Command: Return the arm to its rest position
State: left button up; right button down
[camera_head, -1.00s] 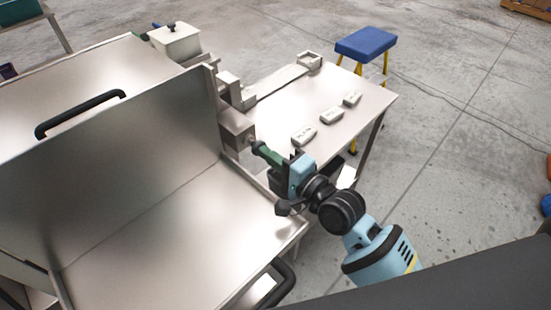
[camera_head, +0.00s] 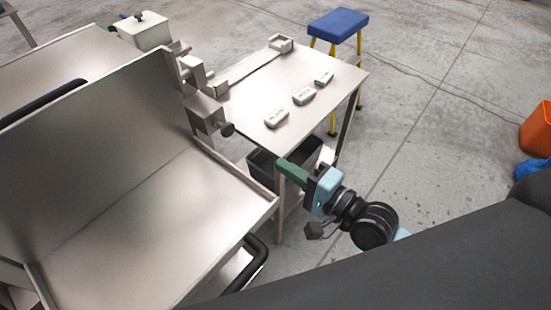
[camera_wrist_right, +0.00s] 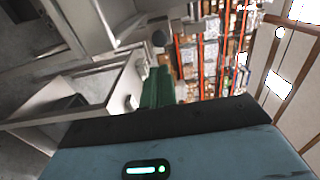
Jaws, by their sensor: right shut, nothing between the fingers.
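My right arm reaches in from the lower right in the head view. Its gripper (camera_head: 283,167) has green fingers that are shut and empty. The fingers point up and left, near the front edge of the small metal table (camera_head: 240,95), with a dark knob (camera_head: 227,129) a short way beyond and to the left. In the right wrist view the green fingers (camera_wrist_right: 158,88) lie together, with nothing between them. My left gripper is not in view.
A large metal tray with an upright panel (camera_head: 100,140) stands at left. Several pale labelled blocks (camera_head: 304,97) lie on the small table. A dark bin (camera_head: 265,166) sits beneath it. A blue stool (camera_head: 338,25) and orange bin (camera_head: 538,130) stand on open floor at right.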

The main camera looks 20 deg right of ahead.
jog(key=shift+s+d, duration=0.1)
dwell(0.4)
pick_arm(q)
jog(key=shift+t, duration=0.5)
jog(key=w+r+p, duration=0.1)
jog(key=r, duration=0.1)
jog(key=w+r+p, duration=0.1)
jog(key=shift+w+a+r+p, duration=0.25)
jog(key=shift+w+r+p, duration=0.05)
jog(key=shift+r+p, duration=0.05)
pick_arm(e)
jog(key=s+d+f+n+g+h, duration=0.3)
jog(key=s+f+n, duration=0.3)
jog(key=s+f, duration=0.5)
jog(key=s+d+f+n+g+h, duration=0.3)
jog(key=s+f+n+h, duration=0.2)
jog(key=s+f, duration=0.7)
notch_tip(320, 180, down, 3)
jog(key=shift+s+d+r+n, duration=0.1)
jog(key=shift+s+d+n, duration=0.25)
jog(key=shift+n, duration=0.75)
